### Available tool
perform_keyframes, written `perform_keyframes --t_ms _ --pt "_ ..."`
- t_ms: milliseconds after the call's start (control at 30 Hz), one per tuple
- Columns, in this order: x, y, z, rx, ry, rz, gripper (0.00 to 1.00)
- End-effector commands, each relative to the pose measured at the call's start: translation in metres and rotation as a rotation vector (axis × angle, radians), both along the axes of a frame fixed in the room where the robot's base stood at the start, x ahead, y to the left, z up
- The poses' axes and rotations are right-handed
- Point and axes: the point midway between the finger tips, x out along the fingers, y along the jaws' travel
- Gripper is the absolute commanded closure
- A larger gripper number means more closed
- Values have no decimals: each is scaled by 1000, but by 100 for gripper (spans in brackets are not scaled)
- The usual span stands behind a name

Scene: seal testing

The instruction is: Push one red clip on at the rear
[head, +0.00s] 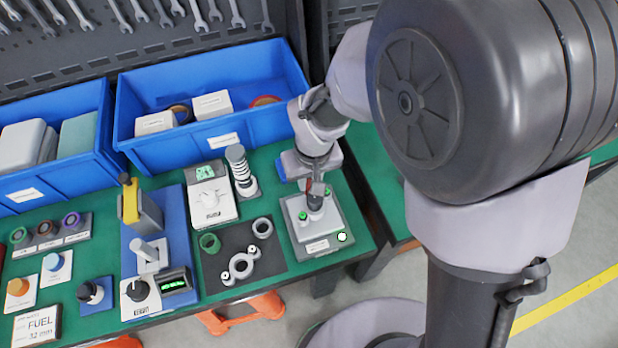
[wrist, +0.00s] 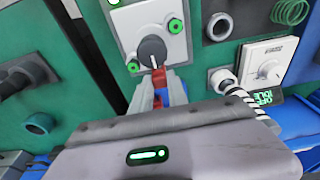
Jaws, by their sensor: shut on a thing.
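My gripper (head: 312,184) points down over the grey test plate (head: 299,234) at the right end of the green bench. It is shut on a small red clip (wrist: 160,76), which also shows as a bit of red in the head view (head: 308,185). The clip is at the dark round post (wrist: 151,50) in the middle of the plate; I cannot tell whether it touches or is seated. The plate carries green knobs (wrist: 176,25) on either side of the post. The fingers partly hide the clip.
A dark mat (head: 212,282) with a green ring (head: 210,243) and grey rings lies left of the plate. Blue bins (head: 218,143) line the back.

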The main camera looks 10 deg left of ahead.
Motion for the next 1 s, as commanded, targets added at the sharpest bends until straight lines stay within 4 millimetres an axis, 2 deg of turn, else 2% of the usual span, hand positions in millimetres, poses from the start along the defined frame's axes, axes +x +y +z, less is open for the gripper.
perform_keyframes --t_ms 1000 --pt "0 0 -13 0 0 0 100"
